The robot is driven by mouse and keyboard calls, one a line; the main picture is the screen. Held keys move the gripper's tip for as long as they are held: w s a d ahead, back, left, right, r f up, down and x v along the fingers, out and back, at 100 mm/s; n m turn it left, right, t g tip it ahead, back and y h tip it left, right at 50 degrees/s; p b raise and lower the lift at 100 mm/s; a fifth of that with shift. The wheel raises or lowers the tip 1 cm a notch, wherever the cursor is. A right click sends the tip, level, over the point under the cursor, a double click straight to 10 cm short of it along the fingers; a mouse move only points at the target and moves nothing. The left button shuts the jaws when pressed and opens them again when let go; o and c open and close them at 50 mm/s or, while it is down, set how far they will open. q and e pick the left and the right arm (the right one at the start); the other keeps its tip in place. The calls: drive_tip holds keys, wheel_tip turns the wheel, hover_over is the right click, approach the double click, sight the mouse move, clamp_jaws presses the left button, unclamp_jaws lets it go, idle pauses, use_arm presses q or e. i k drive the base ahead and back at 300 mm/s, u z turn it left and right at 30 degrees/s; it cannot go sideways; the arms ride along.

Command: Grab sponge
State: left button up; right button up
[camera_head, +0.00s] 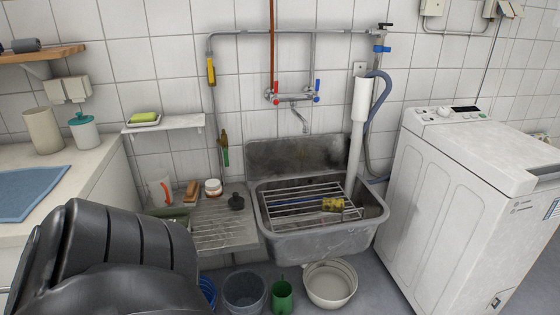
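A small yellow sponge-like block (333,204) with darker patches lies on the wire rack (290,204) over the grey stone sink (320,242), right of the rack's middle. A second yellow-green block (144,116), either a sponge or soap, rests in a dish on the white wall shelf (165,124). A large black part of my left arm fills the lower left. Neither of my grippers is in view.
A ribbed drainboard (222,225) left of the sink holds a brush (191,190), a white jar (212,187) and a dark plunger-like item (236,202). Buckets (245,291) and a white basin (330,285) stand below. A washing machine (455,190) stands at right.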

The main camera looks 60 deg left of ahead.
sight(331, 205)
drive_tip(key=u, duration=1.5)
drive_tip(key=k, duration=0.2)
drive_tip(key=z, duration=0.85)
drive_tip(key=i, duration=1.5)
drive_tip(key=u, duration=1.3)
drive_tip(key=i, duration=0.8)
drive_tip(key=u, duration=0.9)
